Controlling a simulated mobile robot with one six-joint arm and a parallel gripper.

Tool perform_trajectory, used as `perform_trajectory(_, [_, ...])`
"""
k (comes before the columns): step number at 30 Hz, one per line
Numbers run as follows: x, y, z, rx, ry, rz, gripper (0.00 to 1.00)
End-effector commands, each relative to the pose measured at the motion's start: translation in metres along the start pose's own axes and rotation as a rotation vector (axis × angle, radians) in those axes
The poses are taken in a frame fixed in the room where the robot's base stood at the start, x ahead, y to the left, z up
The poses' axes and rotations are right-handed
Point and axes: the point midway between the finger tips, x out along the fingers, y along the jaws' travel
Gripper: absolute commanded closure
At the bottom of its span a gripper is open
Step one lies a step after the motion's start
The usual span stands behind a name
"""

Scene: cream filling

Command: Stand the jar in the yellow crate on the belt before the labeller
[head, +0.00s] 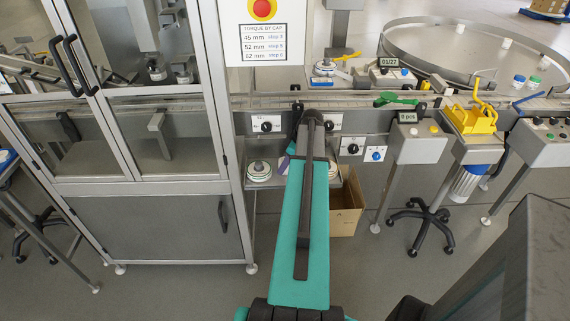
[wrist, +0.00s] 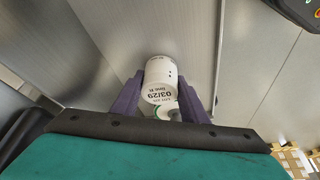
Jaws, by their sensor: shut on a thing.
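My gripper (wrist: 160,94) has purple fingers in the wrist view, shut on a white jar (wrist: 158,74) printed "03/29". A second white round thing with a green edge (wrist: 167,111) shows just below the jar; I cannot tell what it is. In the head view my teal arm hides the jar and most of the gripper; only a purple bit shows left of the arm, below belt height. The yellow crate (head: 481,124) stands on a stand at the right. The belt (head: 345,102) runs across behind my arm. I cannot clearly tell which machine is the labeller.
A glass-doored machine (head: 160,145) fills the left. Label rolls (head: 259,171) lie on a low shelf beside my arm, with a cardboard box (head: 346,205) below. A green piece (head: 397,98) sits at the belt. A round turntable (head: 440,50) stands at the back right.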

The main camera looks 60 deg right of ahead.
Motion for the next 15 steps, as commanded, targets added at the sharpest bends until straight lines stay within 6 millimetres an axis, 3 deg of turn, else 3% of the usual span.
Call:
perform_trajectory(8, [0.0030,0.0000,0.0011,0.000,0.000,0.000,0.84])
perform_trajectory(9, [0.0032,-0.0001,0.0013,0.000,0.000,0.000,0.59])
perform_trajectory(12, [0.0026,-0.0001,0.0010,0.000,0.000,0.000,0.42])
perform_trajectory(15, [0.0026,-0.0001,0.0010,0.000,0.000,0.000,0.42])
